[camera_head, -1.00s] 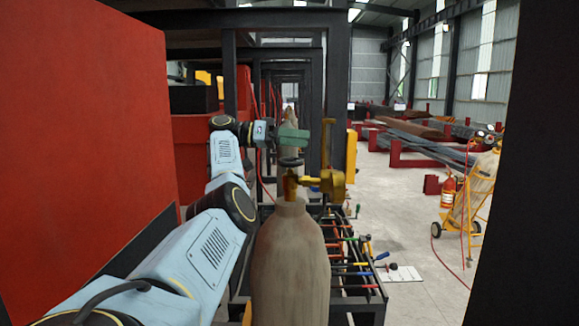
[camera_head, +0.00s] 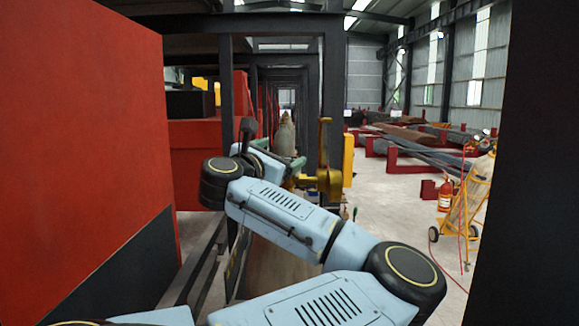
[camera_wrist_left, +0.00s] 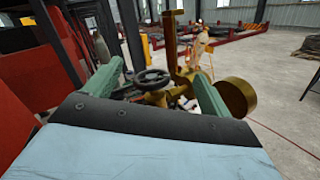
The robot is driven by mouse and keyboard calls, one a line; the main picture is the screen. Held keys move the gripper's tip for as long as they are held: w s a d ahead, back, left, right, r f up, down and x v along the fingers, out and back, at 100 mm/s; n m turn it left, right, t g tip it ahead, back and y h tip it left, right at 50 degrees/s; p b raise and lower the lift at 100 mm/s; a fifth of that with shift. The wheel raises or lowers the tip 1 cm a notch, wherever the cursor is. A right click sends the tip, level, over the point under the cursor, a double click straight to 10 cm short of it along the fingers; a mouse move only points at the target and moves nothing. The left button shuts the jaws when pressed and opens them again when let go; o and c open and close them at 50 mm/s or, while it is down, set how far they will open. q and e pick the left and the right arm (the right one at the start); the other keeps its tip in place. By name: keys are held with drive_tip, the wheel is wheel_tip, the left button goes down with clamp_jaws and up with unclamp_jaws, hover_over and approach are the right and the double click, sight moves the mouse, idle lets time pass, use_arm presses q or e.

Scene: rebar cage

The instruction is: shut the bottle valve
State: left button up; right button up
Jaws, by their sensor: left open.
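The tan gas bottle (camera_head: 272,268) stands upright in the head view, largely hidden behind my left arm. Its brass valve fitting (camera_head: 326,180) shows at the top right of the bottle. The dark round handwheel (camera_wrist_left: 153,77) shows in the left wrist view, above the brass valve body (camera_wrist_left: 154,97). My left gripper (camera_wrist_left: 155,72) is open, with one green finger to each side of the handwheel in that view. I cannot tell whether a finger touches it. In the head view the left gripper (camera_head: 296,165) is mostly hidden by my arm. My right gripper is not in view.
A large red panel (camera_head: 80,130) fills the left. A dark steel post (camera_head: 334,100) stands behind the valve. A yellow bottle cart (camera_head: 472,205) with a red extinguisher (camera_head: 446,195) stands at the right. The floor between is clear.

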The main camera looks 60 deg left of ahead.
use_arm(q)
drive_tip(key=s+d+f+n+g+y, duration=0.2)
drive_tip(key=s+f+n, duration=0.2)
drive_tip(key=n, duration=0.1)
drive_tip(key=shift+n, duration=0.3)
drive_tip(key=p+x, duration=0.2)
drive_tip(key=x, duration=0.5)
drive_tip(key=p+x, duration=0.1)
drive_tip(key=x, duration=0.5)
drive_tip(key=shift+w+a+f+p, duration=0.2)
drive_tip(key=shift+w+a+p, duration=0.05)
drive_tip(key=shift+a+p, duration=0.15)
drive_tip(key=c, duration=1)
drive_tip(key=shift+o, duration=0.2)
drive_tip(key=shift+h, duration=0.4)
